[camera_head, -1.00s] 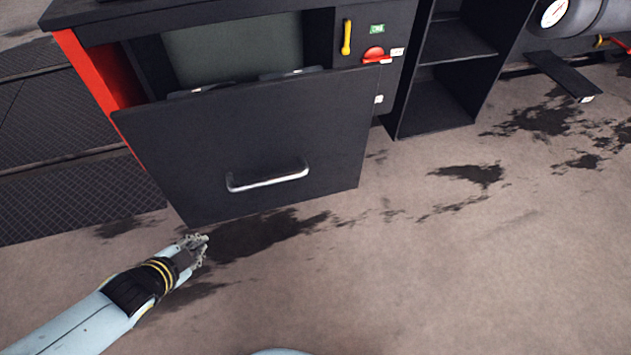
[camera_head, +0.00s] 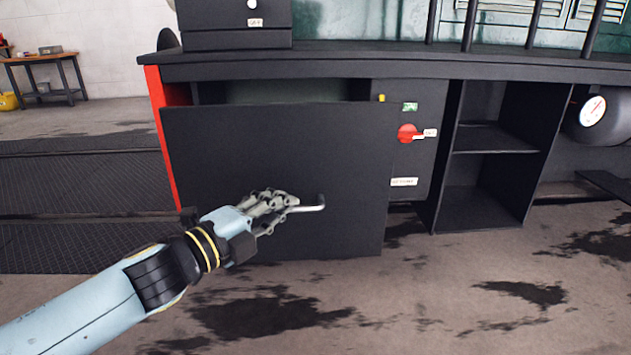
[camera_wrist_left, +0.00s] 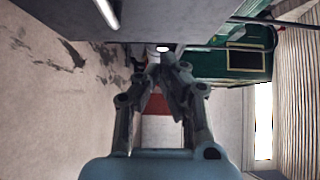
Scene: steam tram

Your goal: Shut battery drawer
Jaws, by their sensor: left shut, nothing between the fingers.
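The battery drawer's broad dark front (camera_head: 225,150) stands forward of the black cabinet, so the drawer is open. A dark gap shows above its top edge. Its silver handle (camera_head: 314,207) is partly hidden behind my left gripper (camera_head: 288,200). My left gripper is shut and empty, in front of the drawer face. In the left wrist view, the handle (camera_wrist_left: 106,14) lies on the dark drawer front (camera_wrist_left: 165,15) at the top, apart from the shut fingers (camera_wrist_left: 170,75). Whether the gripper touches the front cannot be told. My right gripper is not in view.
A red switch (camera_head: 407,132) sits on the cabinet panel right of the drawer. Open black shelves (camera_head: 490,150) and a tank with a gauge (camera_head: 592,112) stand farther right. The stained floor (camera_head: 440,290) in front is clear.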

